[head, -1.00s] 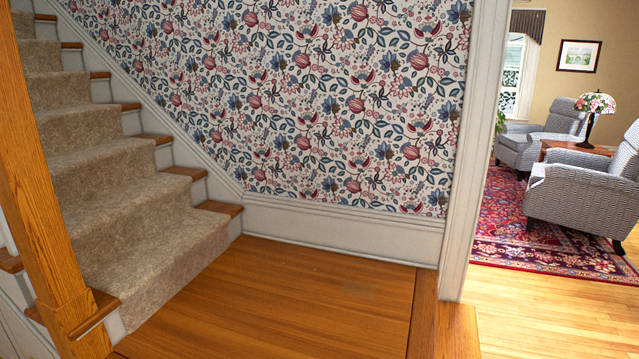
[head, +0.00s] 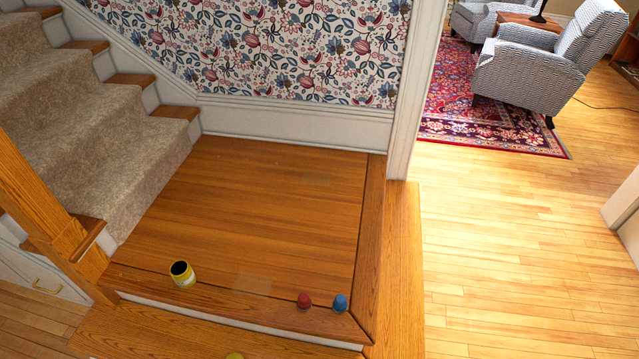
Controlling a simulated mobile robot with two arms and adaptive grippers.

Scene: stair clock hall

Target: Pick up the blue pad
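A small rounded blue object (head: 340,303), the only loose blue thing I see, rests on the front edge of the wooden landing (head: 260,215), near its right corner. It is too small to tell whether it is a pad. A similar red object (head: 304,300) sits just left of it, a small gap apart. Neither of my grippers shows in the head view.
A yellow can-like container (head: 182,274) with a dark opening stands at the landing's front left. A yellow thing (head: 234,356) is cut off at the bottom edge. Carpeted stairs (head: 90,120) rise at left behind a wooden post (head: 45,205). Open floor (head: 510,230) lies right.

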